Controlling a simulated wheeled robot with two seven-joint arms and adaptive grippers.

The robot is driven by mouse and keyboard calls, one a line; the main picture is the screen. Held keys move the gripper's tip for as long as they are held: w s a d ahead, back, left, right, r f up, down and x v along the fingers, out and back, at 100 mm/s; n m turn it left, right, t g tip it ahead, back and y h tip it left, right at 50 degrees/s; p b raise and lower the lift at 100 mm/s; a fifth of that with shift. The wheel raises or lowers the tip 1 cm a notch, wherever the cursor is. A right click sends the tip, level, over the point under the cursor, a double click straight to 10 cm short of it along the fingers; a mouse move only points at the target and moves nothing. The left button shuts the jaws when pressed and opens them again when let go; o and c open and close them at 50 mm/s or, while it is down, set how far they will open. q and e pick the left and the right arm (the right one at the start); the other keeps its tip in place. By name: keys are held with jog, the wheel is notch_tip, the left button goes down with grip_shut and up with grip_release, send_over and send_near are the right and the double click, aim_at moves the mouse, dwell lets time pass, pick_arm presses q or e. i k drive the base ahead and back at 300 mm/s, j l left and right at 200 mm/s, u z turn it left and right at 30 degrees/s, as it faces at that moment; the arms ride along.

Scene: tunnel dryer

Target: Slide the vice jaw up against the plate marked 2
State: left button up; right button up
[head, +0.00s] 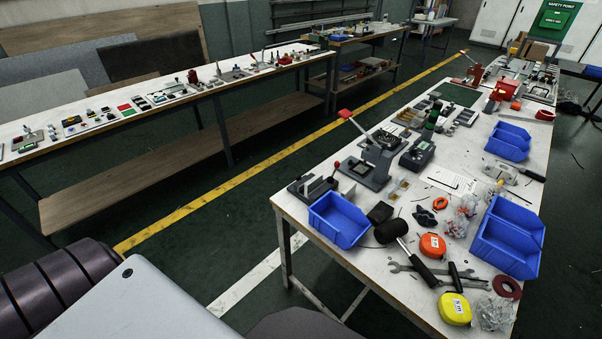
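I cannot make out a plate marked 2 anywhere in the head view. Red vice-like tools (502,92) stand at the far end of the right workbench (300,212), too small to tell their jaws. A dark device with a red knob (312,187) sits at that bench's near left corner; I cannot tell whether it is a vice. Behind it stands a grey press-like fixture with a red-tipped lever (375,165). Neither of my grippers is in view.
Blue bins (338,220) stand on the right workbench, among a black mallet (391,231), tape measures (432,245) and wrenches (408,267). A long left bench (100,137) carries many small parts. A floor aisle with a yellow line (215,188) runs between the benches.

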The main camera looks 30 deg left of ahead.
aim_at(299, 186)
jog(key=i+j+z, duration=0.15)
jog(key=j+z, duration=0.35)
jog(key=j, duration=1.2)
jog(key=k+j+z, duration=0.1)
jog(key=j+z, duration=0.35)
jog(key=j, duration=1.2)
